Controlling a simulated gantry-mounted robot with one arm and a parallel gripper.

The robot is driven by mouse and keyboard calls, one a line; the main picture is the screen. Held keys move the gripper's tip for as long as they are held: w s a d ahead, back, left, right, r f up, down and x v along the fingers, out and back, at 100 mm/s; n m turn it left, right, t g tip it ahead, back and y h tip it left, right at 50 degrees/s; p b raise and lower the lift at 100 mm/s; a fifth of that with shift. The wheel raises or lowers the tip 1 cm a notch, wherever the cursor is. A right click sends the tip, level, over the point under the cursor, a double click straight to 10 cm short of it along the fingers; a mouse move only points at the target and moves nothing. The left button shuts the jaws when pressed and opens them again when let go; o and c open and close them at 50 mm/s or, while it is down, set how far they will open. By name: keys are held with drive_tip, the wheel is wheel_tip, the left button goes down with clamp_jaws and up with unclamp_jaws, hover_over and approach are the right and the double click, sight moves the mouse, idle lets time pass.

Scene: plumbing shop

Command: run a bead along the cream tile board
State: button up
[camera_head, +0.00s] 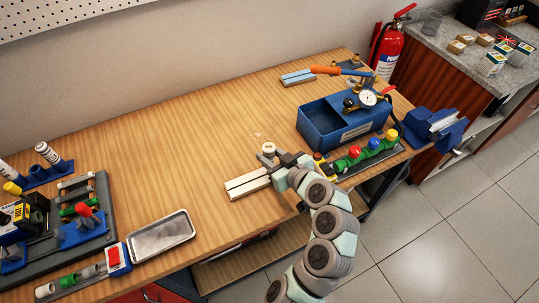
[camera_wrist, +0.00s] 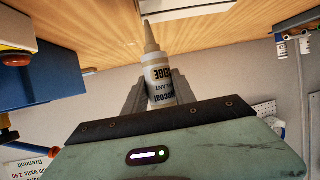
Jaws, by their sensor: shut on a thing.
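The cream tile board (camera_head: 247,184) lies on the wooden bench near its front edge in the head view, two pale strips with a dark seam between them. My gripper (camera_head: 277,161) is at the board's right end. In the wrist view my gripper (camera_wrist: 155,98) is shut on a white sealant tube (camera_wrist: 158,72) with a tapered nozzle and lettering that ends in "IGE". The nozzle points to the top of the wrist view, towards the bench. A round pale end of the tube (camera_head: 268,147) shows above the jaws in the head view. I cannot tell whether the nozzle touches the board.
A blue toolbox (camera_head: 325,128) with a gauge stands right of my gripper, with a row of coloured valves (camera_head: 355,152) in front. A blue tile board (camera_head: 298,77) lies farther back. A metal tray (camera_head: 161,237) lies front left. The bench's middle is clear.

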idle(0.4)
drive_tip(key=o, duration=0.4)
drive_tip(key=shift+s+a, duration=0.1)
drive_tip(key=shift+a, duration=0.15)
drive_tip(key=c, duration=0.4)
drive_tip(key=shift+s+a, duration=0.35)
drive_tip(key=shift+a, duration=0.25)
drive_tip(key=o, duration=0.5)
drive_tip(key=shift+s+a, duration=0.1)
drive_tip(key=shift+a, duration=0.15)
drive_tip(key=c, duration=0.5)
drive_tip(key=shift+s+a, duration=0.3)
drive_tip(key=shift+a, duration=0.35)
